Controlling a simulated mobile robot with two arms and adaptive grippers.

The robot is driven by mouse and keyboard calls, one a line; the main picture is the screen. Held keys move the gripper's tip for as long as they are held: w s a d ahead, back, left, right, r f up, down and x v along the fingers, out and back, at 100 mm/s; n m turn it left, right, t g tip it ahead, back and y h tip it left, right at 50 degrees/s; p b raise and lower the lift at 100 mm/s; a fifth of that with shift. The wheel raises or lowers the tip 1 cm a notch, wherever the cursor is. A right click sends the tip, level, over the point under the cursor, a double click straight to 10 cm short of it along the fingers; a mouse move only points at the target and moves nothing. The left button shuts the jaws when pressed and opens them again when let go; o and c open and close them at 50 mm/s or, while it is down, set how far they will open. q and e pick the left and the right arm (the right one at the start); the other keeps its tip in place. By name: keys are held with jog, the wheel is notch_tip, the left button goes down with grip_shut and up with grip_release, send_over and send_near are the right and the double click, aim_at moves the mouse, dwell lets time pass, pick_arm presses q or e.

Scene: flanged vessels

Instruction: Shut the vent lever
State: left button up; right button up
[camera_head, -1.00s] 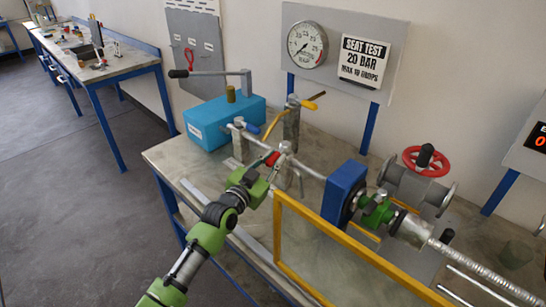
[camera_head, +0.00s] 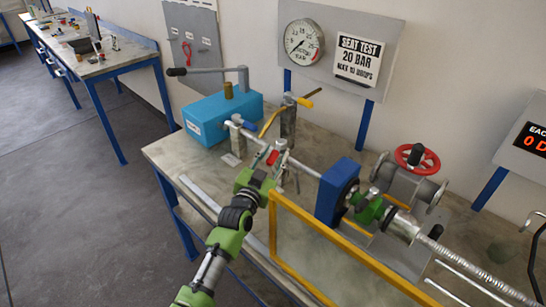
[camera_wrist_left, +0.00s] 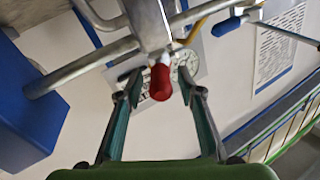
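A short lever with a red grip (camera_head: 272,157) sits on a metal post on the pipe of the test rig. No label names it as the vent lever. In the left wrist view the red grip (camera_wrist_left: 160,82) points toward my palm, between the fingertips. My left gripper (camera_head: 267,165) is at this lever; the wrist view shows its two fingers (camera_wrist_left: 159,76) apart, one on each side of the grip, with gaps visible. A yellow-ended lever (camera_head: 305,103) and a blue-ended lever (camera_head: 248,127) are on the rig farther back. My right gripper is not in view.
A yellow-framed clear screen (camera_head: 335,248) stands close to the right of my left wrist. A blue pump box (camera_head: 222,120) stands behind. A blue flange block (camera_head: 338,190), a green body (camera_head: 368,208) and a red handwheel (camera_head: 418,158) are to the right.

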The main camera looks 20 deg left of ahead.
pick_arm(q)
jog(key=shift+f, duration=0.15)
jog(key=shift+s, duration=0.15)
jog(key=s, duration=1.1)
jog(key=shift+s+a, duration=0.4)
jog(key=shift+a, duration=0.05)
